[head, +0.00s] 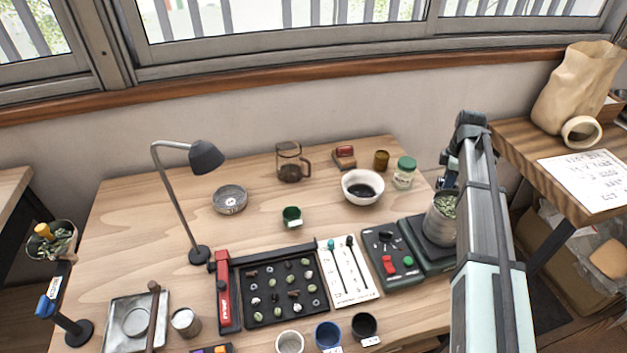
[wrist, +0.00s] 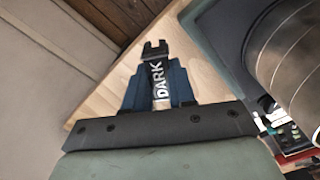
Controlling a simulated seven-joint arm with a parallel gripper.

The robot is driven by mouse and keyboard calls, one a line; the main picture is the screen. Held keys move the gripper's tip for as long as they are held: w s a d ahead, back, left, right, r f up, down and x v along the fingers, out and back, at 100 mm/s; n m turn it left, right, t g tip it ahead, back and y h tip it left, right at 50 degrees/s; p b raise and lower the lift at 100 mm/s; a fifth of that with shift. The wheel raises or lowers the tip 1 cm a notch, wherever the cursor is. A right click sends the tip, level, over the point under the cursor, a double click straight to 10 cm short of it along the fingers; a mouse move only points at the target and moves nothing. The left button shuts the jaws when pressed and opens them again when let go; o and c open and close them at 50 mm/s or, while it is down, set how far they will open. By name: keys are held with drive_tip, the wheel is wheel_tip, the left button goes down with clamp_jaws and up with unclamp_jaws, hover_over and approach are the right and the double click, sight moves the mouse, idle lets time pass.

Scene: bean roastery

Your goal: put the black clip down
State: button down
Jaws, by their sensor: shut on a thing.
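The black clip (wrist: 157,72) shows in the wrist view with the white word DARK along it. My gripper (wrist: 156,92) is shut on it, one dark blue finger on each side. The clip's forked end points away from my gripper. Wooden tabletop and, to the left, pale wall and dark floor show behind the clip. In the head view my arm reaches up along the right of the table. I cannot make out the clip there.
A metal tin of green beans (head: 443,222) stands on a dark scale (head: 427,252) close to my arm. A lidded jar (head: 404,173), white bowl (head: 363,187) and glass jug (head: 290,165) stand farther back. Bare table (head: 330,235) lies around the green cup (head: 291,217).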

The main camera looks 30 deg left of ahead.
drive_tip(key=shift+n, duration=0.3)
drive_tip(key=s+a, duration=0.2)
drive_tip(key=a, duration=0.4)
drive_tip(key=s+a, duration=0.2)
drive_tip(key=a, duration=0.4)
drive_tip(key=s+a, duration=0.2)
drive_tip(key=a, duration=0.4)
drive_tip(key=shift+a+r, duration=0.2)
drive_tip(key=shift+r, duration=0.05)
drive_tip(key=s+a+n, duration=0.1)
drive_tip(key=s+a, duration=0.4)
drive_tip(key=a, duration=0.5)
drive_tip(key=s+a, duration=0.5)
drive_tip(key=a, duration=0.4)
drive_tip(key=s+a+n, duration=0.1)
drive_tip(key=s+a, duration=0.4)
drive_tip(key=a, duration=0.5)
drive_tip(key=n, duration=0.4)
hover_over(188, 201)
drive_tip(key=f, duration=0.2)
drive_tip(key=shift+f, duration=3.35)
drive_tip(key=c, duration=0.9)
unclamp_jaws()
drive_tip(key=shift+f, duration=0.1)
drive_tip(key=shift+c, duration=0.2)
wheel_tip(188, 201, up, 8)
